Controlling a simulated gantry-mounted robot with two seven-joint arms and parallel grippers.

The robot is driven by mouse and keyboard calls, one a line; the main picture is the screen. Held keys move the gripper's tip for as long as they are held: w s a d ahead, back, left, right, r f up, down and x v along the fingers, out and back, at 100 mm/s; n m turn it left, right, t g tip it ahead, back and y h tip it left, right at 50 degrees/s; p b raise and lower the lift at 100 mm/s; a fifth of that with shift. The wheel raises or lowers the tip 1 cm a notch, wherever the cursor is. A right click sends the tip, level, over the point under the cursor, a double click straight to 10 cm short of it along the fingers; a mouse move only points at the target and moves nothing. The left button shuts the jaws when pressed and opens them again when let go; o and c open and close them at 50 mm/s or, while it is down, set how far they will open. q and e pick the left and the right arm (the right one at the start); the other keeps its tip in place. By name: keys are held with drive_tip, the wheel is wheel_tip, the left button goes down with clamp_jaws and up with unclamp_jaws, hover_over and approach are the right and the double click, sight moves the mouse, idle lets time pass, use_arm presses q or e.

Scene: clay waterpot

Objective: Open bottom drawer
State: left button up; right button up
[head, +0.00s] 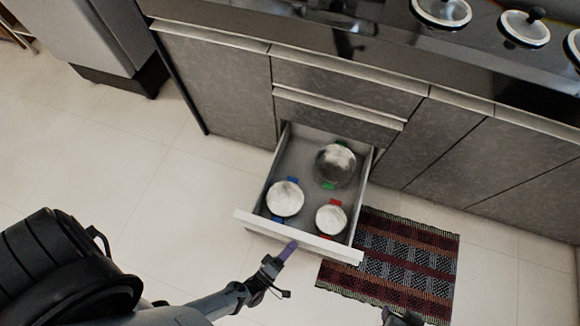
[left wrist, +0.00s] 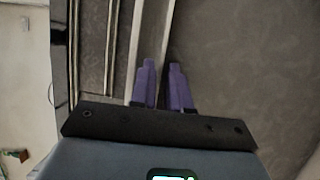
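A low drawer (head: 352,249) stands pulled out from the grey cabinet, below two closed drawer fronts. Its pale front edge runs across the near side, and its inside is open to view. My left gripper (head: 290,250) is at the middle of that front edge. In the left wrist view, its purple fingers (left wrist: 163,84) stand a little apart, with a pale edge (left wrist: 150,40) running up to them. I cannot tell if they grip that edge. Only a small dark part of what may be my right gripper (head: 402,318) shows at the bottom.
Several pots lie in the drawer: a glass-lidded one (head: 336,162), a white-topped one (head: 285,198) and a smaller one (head: 331,218). A striped rug (head: 400,262) lies right of the drawer. The tiled floor (head: 165,195) at left is clear.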

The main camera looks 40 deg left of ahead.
use_arm(q)
drive_tip(key=s, duration=1)
drive_tip(key=shift+s+a+f+p, duration=0.3)
drive_tip(key=shift+s+f+p, duration=0.05)
drive_tip(key=shift+s+f, duration=0.1)
